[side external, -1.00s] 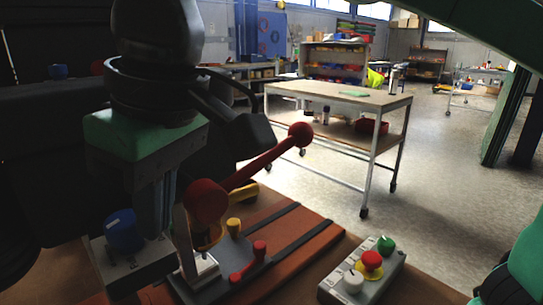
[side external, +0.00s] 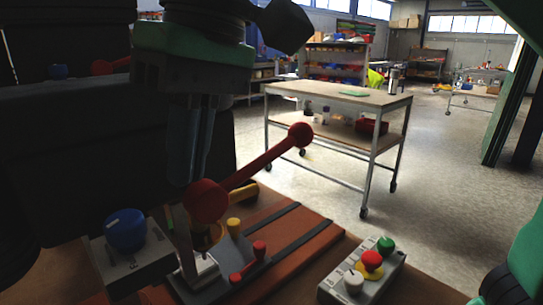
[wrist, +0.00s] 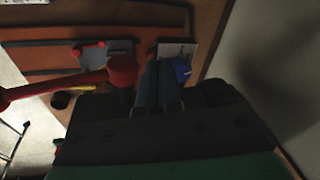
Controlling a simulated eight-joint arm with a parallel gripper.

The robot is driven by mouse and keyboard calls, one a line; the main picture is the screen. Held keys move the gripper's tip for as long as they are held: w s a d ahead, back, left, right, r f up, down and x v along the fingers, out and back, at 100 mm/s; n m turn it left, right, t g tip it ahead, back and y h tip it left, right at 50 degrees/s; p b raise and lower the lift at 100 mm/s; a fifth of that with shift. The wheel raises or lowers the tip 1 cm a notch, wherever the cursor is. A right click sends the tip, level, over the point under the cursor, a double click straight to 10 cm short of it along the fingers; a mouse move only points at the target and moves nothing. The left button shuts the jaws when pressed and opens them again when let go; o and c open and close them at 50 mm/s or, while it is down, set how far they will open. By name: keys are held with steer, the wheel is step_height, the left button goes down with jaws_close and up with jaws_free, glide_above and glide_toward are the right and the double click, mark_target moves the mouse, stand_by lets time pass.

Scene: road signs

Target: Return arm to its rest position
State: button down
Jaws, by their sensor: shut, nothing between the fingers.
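My gripper (side external: 193,180) shows in the side view with its two fingers together and empty, pointing down. It hangs above and behind the red-knobbed lever, apart from the blue knob as far as I can tell. In the wrist view my gripper (wrist: 158,70) also looks shut, its tips between the red lever ball and the blue knob. The lever (side external: 258,165) slants up to the right, with a red ball at each end. The blue knob (side external: 125,230) sits on a grey box at the lower left.
A grey control box (side external: 362,270) with green, red and white knobs stands at the front right. Small red and yellow handles (side external: 250,262) sit beside the lever. A wheeled table (side external: 340,95) stands beyond on open floor.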

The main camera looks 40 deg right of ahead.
steer(key=w+d+f+m+t+h, duration=0.2)
steer(key=d+f+t, duration=0.4)
steer(key=d+f, duration=1.2)
steer(key=d+m, duration=0.1)
steer(key=d, duration=0.1)
steer(key=shift+w+d+f, duration=0.15)
steer(key=shift+d+f, duration=0.15)
steer(key=shift+d, duration=0.05)
